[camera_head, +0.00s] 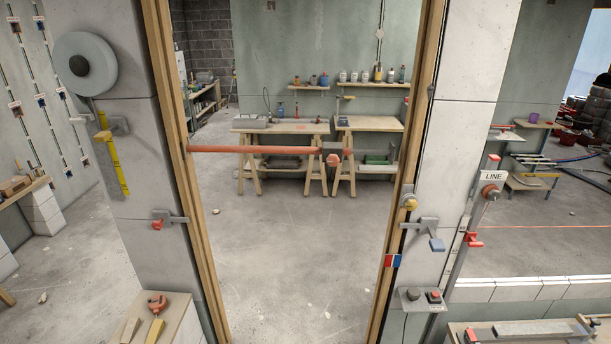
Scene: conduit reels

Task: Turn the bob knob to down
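No label that reads "bob" can be made out, so I cannot tell which knob is the bob knob. A round red-brown knob (490,192) with a pale rim sits on the post at the right, just below a white sign reading LINE (493,176). A small yellow and grey round fitting (409,202) is at the right door frame. A control box (420,299) with a black and a red button is lower down. Neither gripper is in view.
A red bar (257,150) crosses the wooden doorway. A large grey disc (85,63) hangs on the left wall section above a yellow strip (112,163). A bench with a red tool (157,303) stands lower left. The concrete floor (285,245) beyond the doorway is mostly clear.

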